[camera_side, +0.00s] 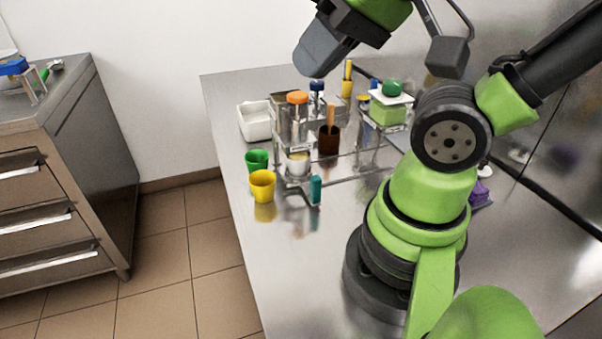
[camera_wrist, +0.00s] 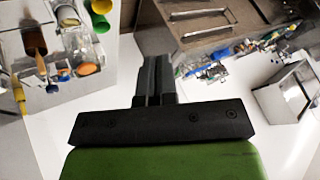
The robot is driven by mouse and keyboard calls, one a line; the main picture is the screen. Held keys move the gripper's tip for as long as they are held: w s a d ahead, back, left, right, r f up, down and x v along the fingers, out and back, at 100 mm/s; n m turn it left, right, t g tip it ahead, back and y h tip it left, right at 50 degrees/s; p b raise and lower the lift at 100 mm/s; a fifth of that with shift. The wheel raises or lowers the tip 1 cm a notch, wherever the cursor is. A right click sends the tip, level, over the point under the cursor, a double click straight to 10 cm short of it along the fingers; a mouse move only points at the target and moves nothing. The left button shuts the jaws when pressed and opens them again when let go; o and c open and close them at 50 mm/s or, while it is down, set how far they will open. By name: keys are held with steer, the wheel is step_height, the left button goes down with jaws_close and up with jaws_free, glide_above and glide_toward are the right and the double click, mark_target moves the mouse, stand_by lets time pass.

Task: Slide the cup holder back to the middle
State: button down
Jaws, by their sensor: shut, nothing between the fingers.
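What looks like the cup holder is a low clear rail assembly with a teal end piece (camera_side: 316,190) at the front of the work area. I cannot clearly tell its outline or how far it sits from the middle. A pale cup (camera_side: 298,163) stands by its left part, under an orange-capped clear cylinder (camera_side: 297,120). My gripper (camera_side: 310,68) is shut and empty, well above the table and apart from everything. Its closed fingers also show in the wrist view (camera_wrist: 157,68).
A green cup (camera_side: 257,160) and a yellow cup (camera_side: 262,186) stand near the table's left edge. A white bin (camera_side: 255,121) is behind them. The table front is clear.

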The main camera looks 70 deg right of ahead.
steer(key=c, duration=1.6)
jaws_free()
steer(key=o, duration=0.4)
steer(key=shift+w+d+f, duration=0.1)
steer(key=shift+w+f, duration=0.1)
steer(key=shift+w, duration=0.05)
steer(key=shift+o, duration=1)
steer(key=w+d+f+n+g+h, duration=0.3)
steer(key=w+d+f+n+g, duration=0.2)
steer(key=f, duration=0.2)
steer(key=shift+f+n+g, duration=0.4)
steer(key=n+g+h, duration=0.2)
steer(key=n+g, duration=0.2)
steer(key=n, duration=0.3)
glide_toward(314, 177)
steer(key=f, duration=0.2)
steer(key=shift+g, duration=0.3)
steer(key=x, duration=1)
steer(key=shift+s+d+f, duration=0.15)
steer(key=shift+d+f, duration=0.1)
steer(key=shift+d, duration=0.05)
